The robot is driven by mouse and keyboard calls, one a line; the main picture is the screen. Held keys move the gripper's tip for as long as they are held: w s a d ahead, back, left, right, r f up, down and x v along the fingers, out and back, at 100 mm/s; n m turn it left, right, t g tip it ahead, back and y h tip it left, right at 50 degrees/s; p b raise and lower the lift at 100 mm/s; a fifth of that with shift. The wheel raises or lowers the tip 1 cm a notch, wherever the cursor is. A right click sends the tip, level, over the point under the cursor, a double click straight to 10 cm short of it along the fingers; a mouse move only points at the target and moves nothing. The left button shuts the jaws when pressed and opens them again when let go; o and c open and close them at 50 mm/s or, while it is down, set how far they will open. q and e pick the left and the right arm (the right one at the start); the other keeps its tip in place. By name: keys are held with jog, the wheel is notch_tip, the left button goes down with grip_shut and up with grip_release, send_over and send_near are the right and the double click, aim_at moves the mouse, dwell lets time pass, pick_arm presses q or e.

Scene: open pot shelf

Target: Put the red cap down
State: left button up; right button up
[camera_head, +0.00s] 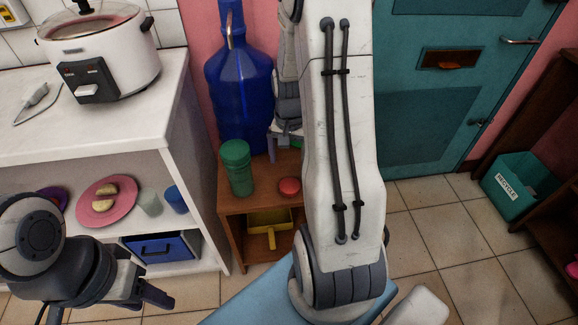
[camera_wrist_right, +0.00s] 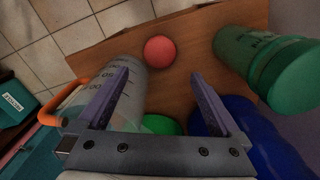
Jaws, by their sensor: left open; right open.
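The red cap (camera_head: 289,187) lies on the top of the small wooden stand (camera_head: 240,202), right of a green lidded jar (camera_head: 237,168). In the right wrist view the cap (camera_wrist_right: 160,50) rests on the wood just beyond my right gripper (camera_wrist_right: 159,76). The fingers are open with nothing between them, and the cap is apart from them. In the head view my right arm hides most of that gripper. My left gripper (camera_head: 104,306) is open and empty at the lower left, in front of the white shelf unit.
A big blue bottle (camera_head: 240,90) stands behind the jar. The right wrist view shows a clear jug (camera_wrist_right: 112,92) with an orange handle close to the left finger. A teal recycling box (camera_head: 522,184) is at the right.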

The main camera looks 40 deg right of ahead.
jog(key=s+a+r+n, duration=0.1)
jog(key=a+r+n, duration=0.3)
jog(key=a, duration=0.5)
jog(key=a+r+n, duration=0.4)
jog(key=a, duration=0.5)
jog(key=s+a+r+n+y, duration=0.1)
jog(key=s+a+r+n, duration=0.3)
jog(key=s+a+n, duration=0.6)
jog(key=s+a, duration=0.3)
jog(key=s, duration=0.2)
jog(key=shift+s, duration=0.15)
